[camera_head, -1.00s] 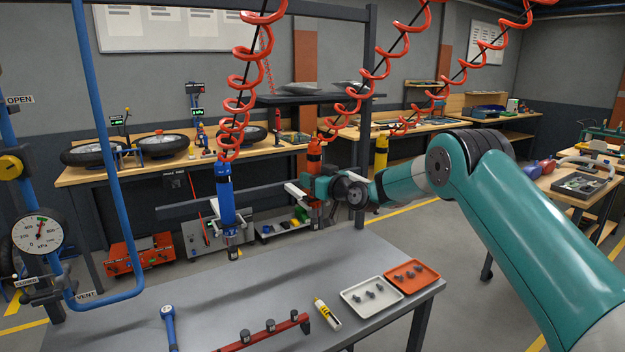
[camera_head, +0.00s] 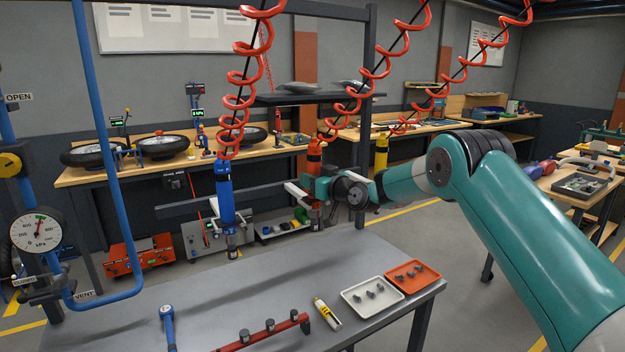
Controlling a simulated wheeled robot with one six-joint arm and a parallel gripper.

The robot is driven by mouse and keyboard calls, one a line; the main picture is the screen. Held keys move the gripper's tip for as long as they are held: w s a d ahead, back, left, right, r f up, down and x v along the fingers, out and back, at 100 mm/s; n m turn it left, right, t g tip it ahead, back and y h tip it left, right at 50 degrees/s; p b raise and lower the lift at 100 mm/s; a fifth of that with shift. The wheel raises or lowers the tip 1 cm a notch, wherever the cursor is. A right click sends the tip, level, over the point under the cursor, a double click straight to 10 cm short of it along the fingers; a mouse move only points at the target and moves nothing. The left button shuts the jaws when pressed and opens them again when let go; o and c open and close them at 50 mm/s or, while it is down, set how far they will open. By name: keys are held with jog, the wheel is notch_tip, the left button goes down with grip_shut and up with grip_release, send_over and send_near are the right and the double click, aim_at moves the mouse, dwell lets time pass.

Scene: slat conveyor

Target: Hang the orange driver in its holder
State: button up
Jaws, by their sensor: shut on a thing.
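The orange driver (camera_head: 314,156) hangs upright on a red coiled cord above the far right part of the bench. My gripper (camera_head: 311,190) is shut on its body, from the right side. The arm hides part of the driver's middle and lower end. Pale bracket pieces (camera_head: 292,188) show just left of the gripper, at the rail. I cannot tell whether the driver sits inside a holder or beside it. The blue driver (camera_head: 225,200) hangs at the rail to the left, apart from my gripper.
A yellow driver (camera_head: 381,152) hangs behind my arm. The grey bench (camera_head: 200,300) carries a white tray (camera_head: 350,303), an orange tray (camera_head: 428,281), a red bar (camera_head: 250,340), a yellow tube (camera_head: 327,313) and a blue wrench (camera_head: 168,325). The bench middle is clear.

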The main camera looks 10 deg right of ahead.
jog(key=shift+f+b, duration=0.2)
jog(key=shift+b, duration=0.25)
dwell(0.4)
jog(key=o, duration=1.1)
jog(key=shift+o, duration=0.7)
jog(key=shift+f, duration=0.2)
jog(key=b+v, duration=0.8)
jog(key=v, duration=0.9)
jog(key=shift+s, duration=0.2)
